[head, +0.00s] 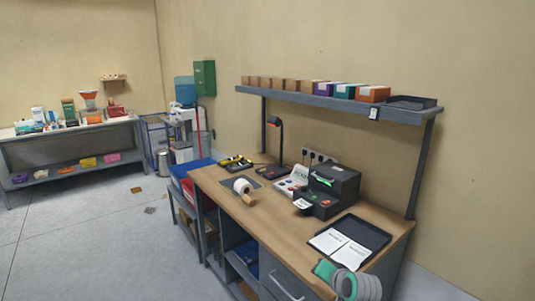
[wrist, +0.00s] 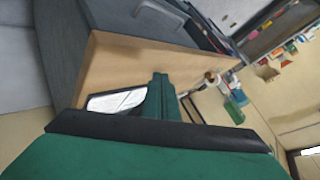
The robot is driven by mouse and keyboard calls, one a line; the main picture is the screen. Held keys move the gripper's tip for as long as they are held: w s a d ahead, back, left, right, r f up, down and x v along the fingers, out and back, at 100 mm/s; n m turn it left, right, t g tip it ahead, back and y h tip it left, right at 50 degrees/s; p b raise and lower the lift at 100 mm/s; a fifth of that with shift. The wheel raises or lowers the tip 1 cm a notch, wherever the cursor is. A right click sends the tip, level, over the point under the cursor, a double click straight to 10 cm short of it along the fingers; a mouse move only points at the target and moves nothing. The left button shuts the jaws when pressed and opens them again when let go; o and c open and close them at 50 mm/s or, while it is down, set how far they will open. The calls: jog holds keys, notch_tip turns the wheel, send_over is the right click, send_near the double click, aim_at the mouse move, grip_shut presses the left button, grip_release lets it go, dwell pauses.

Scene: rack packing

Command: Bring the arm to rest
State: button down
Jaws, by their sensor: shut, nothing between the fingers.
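My gripper (wrist: 161,82) shows in the wrist view, its green fingers together and with nothing between them. Behind the fingers in that view are the workbench (wrist: 130,65) and its drawer front, seen at a steep tilt. In the head view, a grey and green part of my arm shows at the bottom right, beside the front right corner of the workbench (head: 262,222). I cannot make out the fingertips there.
A black tray with white papers (head: 343,248) lies near the bench's right end. A black printer (head: 332,188), a lamp (head: 276,135) and a white roll (head: 242,186) stand further left. A shelf (head: 330,102) with several boxes runs above. The floor (head: 100,240) at left is mostly open.

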jog(key=s+a+f+t, duration=0.1)
jog(key=s+a+f, duration=0.35)
jog(key=f, duration=0.25)
jog(key=s+a+f+t, duration=0.1)
jog(key=s+a+f, duration=0.3)
jog(key=a+f, duration=0.25)
jog(key=s+a+f+h, duration=0.15)
jog(key=s+f, duration=0.25)
jog(key=s, duration=0.4)
jog(key=s+a+f+h, duration=0.1)
jog(key=s+a+f, duration=0.25)
jog(key=s, duration=0.35)
jog(key=s+a+r+n+t, duration=0.1)
jog(key=s+n+t, duration=0.1)
jog(key=s, duration=1.5)
jog(key=s+r+n, duration=0.2)
jog(key=s+r, duration=0.3)
jog(key=s, duration=0.2)
jog(key=s+r+n+t, duration=0.1)
jog(key=s+r+n, duration=0.1)
jog(key=s+r, duration=0.4)
jog(key=shift+s+d, duration=0.15)
jog(key=shift+s, duration=1)
